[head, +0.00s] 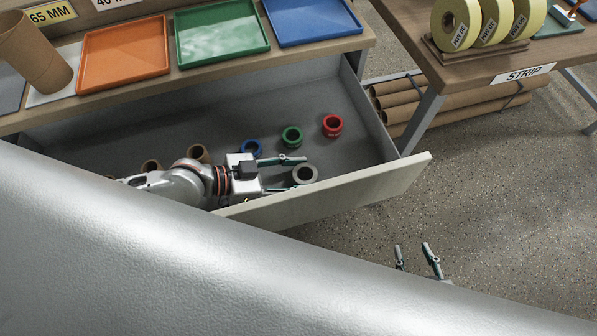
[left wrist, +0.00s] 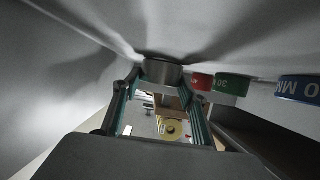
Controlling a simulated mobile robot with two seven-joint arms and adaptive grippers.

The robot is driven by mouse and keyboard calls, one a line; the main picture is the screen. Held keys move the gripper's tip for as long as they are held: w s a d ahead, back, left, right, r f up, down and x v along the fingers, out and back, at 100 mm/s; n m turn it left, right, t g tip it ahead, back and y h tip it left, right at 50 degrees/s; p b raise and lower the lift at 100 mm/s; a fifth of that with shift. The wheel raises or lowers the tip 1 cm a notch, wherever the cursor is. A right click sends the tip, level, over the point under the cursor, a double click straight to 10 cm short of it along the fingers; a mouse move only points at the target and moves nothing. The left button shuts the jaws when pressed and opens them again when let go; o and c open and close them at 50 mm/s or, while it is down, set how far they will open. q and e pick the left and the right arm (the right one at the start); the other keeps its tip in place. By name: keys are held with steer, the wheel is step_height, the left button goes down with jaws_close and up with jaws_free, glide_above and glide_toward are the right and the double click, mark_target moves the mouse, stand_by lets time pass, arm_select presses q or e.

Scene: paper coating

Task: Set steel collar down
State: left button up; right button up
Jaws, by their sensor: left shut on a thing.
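The steel collar (head: 305,174) is a short grey ring inside the open drawer, near its front wall. My left gripper (head: 295,175) reaches into the drawer, its two fingers on either side of the collar and shut on it. In the left wrist view the collar (left wrist: 162,72) sits between the fingertips. I cannot tell whether it touches the drawer floor. My right gripper (head: 416,259) is low at the right, outside the drawer, over the floor, with its fingers apart and empty.
The drawer (head: 340,201) also holds a blue collar (head: 251,147), a green collar (head: 292,136), a red collar (head: 333,125) and brown rings (head: 197,153). Orange (head: 125,54), green (head: 221,32) and blue (head: 311,20) trays lie on the bench above. Drawer floor right of the steel collar is clear.

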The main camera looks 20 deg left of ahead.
arm_select(q)
steer(key=shift+s+f+b, duration=0.25)
steer(key=shift+f+b, duration=0.1)
steer(key=shift+f, duration=0.45)
steer(key=o, duration=1.2)
steer(key=shift+s+f, duration=0.1)
steer(key=shift+s, duration=0.05)
steer(key=shift+s+f, duration=0.1)
steer(key=shift+d+r, duration=0.1)
steer(key=shift+r, duration=0.1)
steer(key=v, duration=0.4)
steer(key=r+p+v, duration=0.1)
steer(key=v, duration=0.3)
steer(key=w+v, duration=0.1)
steer(key=v, duration=0.3)
steer(key=shift+r, duration=0.3)
steer(key=shift+p, duration=0.3)
